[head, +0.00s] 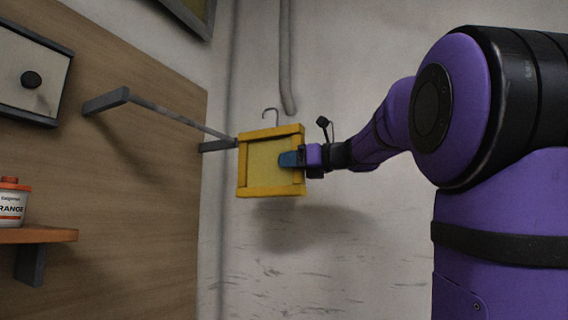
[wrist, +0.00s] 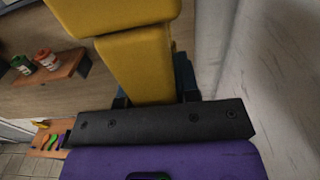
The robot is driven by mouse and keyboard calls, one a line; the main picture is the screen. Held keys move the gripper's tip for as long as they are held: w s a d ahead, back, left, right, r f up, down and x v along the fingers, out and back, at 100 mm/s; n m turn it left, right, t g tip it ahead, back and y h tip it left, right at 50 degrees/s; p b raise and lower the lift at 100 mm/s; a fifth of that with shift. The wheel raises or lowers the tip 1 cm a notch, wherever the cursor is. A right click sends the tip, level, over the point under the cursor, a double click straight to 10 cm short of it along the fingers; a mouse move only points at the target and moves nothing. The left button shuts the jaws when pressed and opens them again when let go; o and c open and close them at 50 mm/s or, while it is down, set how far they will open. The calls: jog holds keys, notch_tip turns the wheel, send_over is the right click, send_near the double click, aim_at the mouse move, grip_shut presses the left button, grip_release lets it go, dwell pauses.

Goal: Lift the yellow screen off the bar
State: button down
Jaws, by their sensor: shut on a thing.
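The yellow screen (head: 243,190), a square yellow frame with a paler mesh and a wire hook on top, is in the middle of the head view. My gripper (head: 290,159) is shut on its right side. The wrist view shows the yellow frame (wrist: 137,62) close up between the fingers. The grey bar (head: 170,115) runs from the wooden panel on the left and its far end comes close to the screen's upper left edge. The hook (head: 270,113) stands above the screen, right of the bar, and appears clear of it.
A framed panel (head: 30,70) is at the upper left. The pale wall behind the screen is free below it.

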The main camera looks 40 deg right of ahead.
aim_at(291, 146)
jog(key=shift+r, duration=0.1)
jog(key=shift+r, duration=1.9)
jog(key=v, duration=1.2)
dwell(0.6)
